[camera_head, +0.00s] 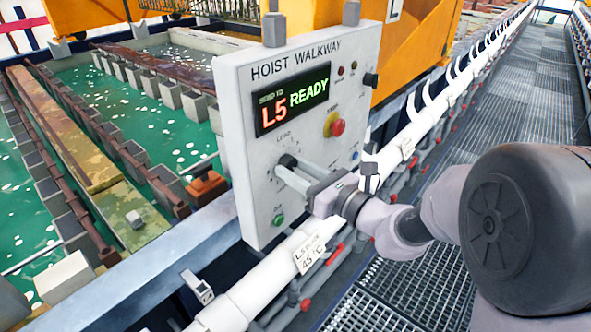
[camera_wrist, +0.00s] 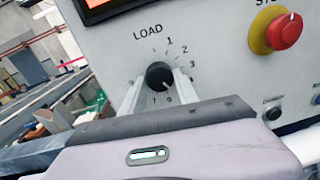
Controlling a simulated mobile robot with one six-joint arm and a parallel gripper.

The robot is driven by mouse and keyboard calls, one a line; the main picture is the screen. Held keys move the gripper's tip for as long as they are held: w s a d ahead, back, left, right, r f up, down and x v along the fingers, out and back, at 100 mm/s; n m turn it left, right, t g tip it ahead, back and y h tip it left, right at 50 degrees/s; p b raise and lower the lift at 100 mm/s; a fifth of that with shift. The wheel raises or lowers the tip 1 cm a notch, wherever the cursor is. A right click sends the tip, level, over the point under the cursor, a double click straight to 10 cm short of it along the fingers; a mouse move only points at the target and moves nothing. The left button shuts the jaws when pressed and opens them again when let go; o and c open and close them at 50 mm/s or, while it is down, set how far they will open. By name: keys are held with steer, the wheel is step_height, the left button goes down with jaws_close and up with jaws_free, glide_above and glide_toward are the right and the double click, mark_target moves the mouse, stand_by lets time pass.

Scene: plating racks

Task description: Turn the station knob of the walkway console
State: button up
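The console (camera_head: 297,110) is a pale grey box marked HOIST WALKWAY, with a lit display reading L5 READY. Its station knob (camera_wrist: 159,76) is a small round black knob under the word LOAD, ringed by tick marks and numbers. It also shows in the head view (camera_head: 288,161), partly behind a finger. My gripper (camera_wrist: 161,80) reaches the panel from the front right, with one pale finger on each side of the knob. The fingertips are close to its sides; whether they press on it I cannot tell. The knob's pointer direction is unclear.
A red stop button on a yellow base (camera_head: 334,125) sits above and right of the knob. A green button (camera_head: 278,219) is below it. A white pipe rail (camera_head: 262,285) runs under the console. Green tanks lie left; the grated walkway (camera_head: 440,230) is on the right.

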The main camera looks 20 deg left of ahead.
jaws_close()
steer(key=shift+f+b, duration=0.1)
steer(key=shift+b, duration=0.2)
steer(key=n+b, duration=0.2)
steer(key=b, duration=0.1)
steer(key=shift+f+n, duration=0.2)
steer(key=shift+n, duration=0.2)
steer(key=n+b, duration=0.2)
steer(key=b, duration=0.1)
steer(key=shift+r, duration=0.1)
steer(key=shift+w+n+b, duration=0.1)
steer(key=shift+n+b, duration=0.35)
steer(key=shift+n, duration=0.05)
steer(key=shift+r, duration=0.15)
steer(key=o, duration=0.7)
jaws_free()
steer(key=shift+c, duration=0.2)
